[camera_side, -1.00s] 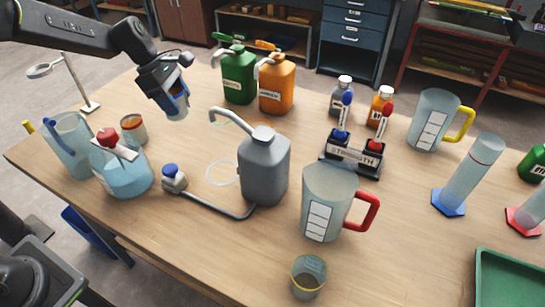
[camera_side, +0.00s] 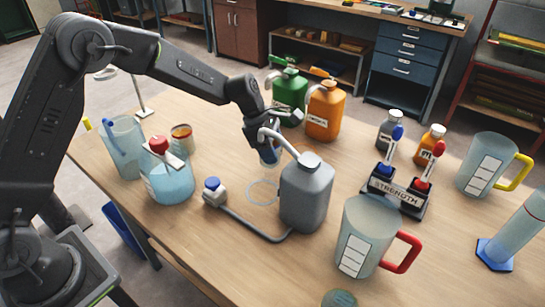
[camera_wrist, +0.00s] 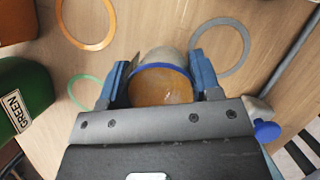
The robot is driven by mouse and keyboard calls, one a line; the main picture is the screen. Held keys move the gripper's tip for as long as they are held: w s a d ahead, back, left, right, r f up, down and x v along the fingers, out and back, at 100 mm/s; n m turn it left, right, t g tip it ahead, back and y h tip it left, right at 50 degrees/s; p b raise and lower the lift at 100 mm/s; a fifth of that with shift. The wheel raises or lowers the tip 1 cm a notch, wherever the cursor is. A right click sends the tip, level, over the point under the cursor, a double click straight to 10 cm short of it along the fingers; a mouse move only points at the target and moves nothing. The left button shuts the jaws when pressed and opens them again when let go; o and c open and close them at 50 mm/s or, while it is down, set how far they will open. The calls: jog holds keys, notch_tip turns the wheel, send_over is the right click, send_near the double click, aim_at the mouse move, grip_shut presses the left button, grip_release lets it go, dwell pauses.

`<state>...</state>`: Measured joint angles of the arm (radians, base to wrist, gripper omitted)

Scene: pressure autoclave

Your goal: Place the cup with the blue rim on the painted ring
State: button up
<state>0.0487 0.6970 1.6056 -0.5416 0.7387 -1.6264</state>
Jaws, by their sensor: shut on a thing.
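The cup with the blue rim (camera_wrist: 160,69) is between the fingers of my gripper (camera_wrist: 159,76) in the wrist view, and the gripper is shut on it. In the side view my gripper (camera_side: 262,140) holds the cup (camera_side: 269,156), which appears above the table just left of the grey can; the can's spout partly hides them. A grey painted ring (camera_wrist: 247,46) lies right of the cup in the wrist view and shows as a pale ring (camera_side: 252,193) in the side view. An orange ring (camera_wrist: 63,20) and a green ring (camera_wrist: 72,88) lie to the left.
The grey can (camera_side: 306,195) and its pipe (camera_side: 255,229) stand close by. A green can (camera_side: 288,90) and orange can (camera_side: 324,112) stand behind. A blue-capped nozzle (camera_side: 213,190) and red-stoppered flask (camera_side: 167,180) are left.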

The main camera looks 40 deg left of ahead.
jog(key=shift+f, duration=1.6)
jog(key=shift+f, duration=0.15)
jog(key=o, duration=0.9)
